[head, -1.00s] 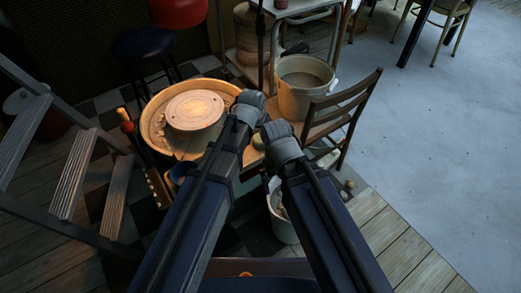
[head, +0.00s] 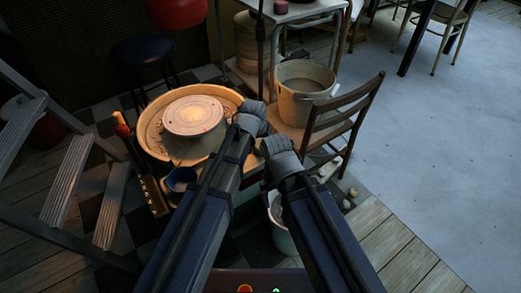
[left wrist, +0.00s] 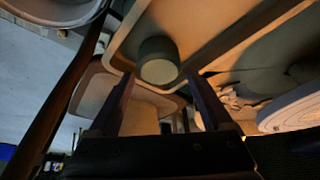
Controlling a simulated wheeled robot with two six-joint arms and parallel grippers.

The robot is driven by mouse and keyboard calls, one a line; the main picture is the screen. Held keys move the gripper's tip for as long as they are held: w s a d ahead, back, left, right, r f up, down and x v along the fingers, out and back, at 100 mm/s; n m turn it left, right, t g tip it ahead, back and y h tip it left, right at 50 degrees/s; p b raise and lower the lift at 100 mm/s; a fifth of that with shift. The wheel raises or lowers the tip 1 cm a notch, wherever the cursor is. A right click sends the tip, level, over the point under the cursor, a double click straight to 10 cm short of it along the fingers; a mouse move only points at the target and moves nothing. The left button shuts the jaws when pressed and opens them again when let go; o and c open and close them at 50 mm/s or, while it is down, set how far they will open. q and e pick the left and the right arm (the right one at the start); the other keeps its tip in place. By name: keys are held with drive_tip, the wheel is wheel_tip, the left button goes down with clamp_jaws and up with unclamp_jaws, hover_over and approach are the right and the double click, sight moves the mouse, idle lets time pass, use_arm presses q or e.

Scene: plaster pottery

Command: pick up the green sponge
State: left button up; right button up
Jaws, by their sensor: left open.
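A round, dull green block, which looks like the sponge (left wrist: 158,62), lies in the corner of a shallow tan tray (left wrist: 118,45) in the left wrist view. My left gripper (left wrist: 160,98) is open, with one finger on each side of the picture. The sponge appears between and beyond the fingertips, apart from them. The fingers of both grippers are hidden behind the arms in that view.
A pottery wheel (head: 193,115) in a round basin stands beside the arms. A blue cup (head: 182,180) sits by it. A large bucket (head: 305,92), a wooden chair (head: 345,115) and a pale bucket (head: 281,238) are close by. A stepladder (head: 70,180) stands left.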

sight(260, 144)
use_arm(q)
drive_tip(key=b+x, duration=0.3)
drive_tip(key=x, duration=0.1)
drive_tip(key=shift+s, duration=0.1)
drive_tip(key=shift+c, duration=0.3)
drive_tip(key=c, duration=0.9)
